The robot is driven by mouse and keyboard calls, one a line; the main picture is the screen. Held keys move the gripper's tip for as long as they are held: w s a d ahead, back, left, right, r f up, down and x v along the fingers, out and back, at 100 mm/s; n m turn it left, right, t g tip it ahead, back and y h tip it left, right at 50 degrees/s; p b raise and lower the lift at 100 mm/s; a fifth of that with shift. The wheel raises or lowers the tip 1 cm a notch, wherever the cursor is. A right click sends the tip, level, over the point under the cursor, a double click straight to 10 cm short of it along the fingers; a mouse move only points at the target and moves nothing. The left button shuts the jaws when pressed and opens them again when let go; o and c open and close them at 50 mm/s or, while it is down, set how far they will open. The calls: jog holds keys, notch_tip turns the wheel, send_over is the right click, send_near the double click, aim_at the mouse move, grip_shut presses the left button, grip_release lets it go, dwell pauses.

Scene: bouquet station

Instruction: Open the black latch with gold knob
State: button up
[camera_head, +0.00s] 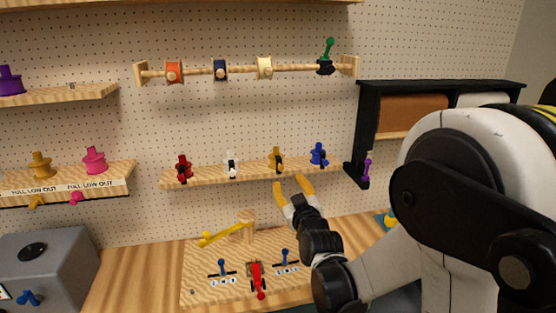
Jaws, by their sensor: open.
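A gold knob (274,153) with a small black latch part (279,163) at its front sits on the middle wooden shelf. It is between a white-and-black piece (231,164) and a blue one (318,154). My gripper (290,182) is open, its two yellow fingertips spread just below the gold knob in the picture. No contact shows, and the gap in depth is hard to judge. The latch is too small to tell its exact position.
A red piece (183,168) stands at the shelf's left. Below, a wooden board (205,292) holds a yellow lever (222,235), blue levers and a red clamp (257,279). A black rack (365,130) stands right of the shelf. My arm covers the right side.

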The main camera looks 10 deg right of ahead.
aim_at(281, 169)
jog(key=w, duration=0.9)
jog(key=shift+w+b, duration=0.2)
jog(key=shift+b, duration=0.1)
grip_shut()
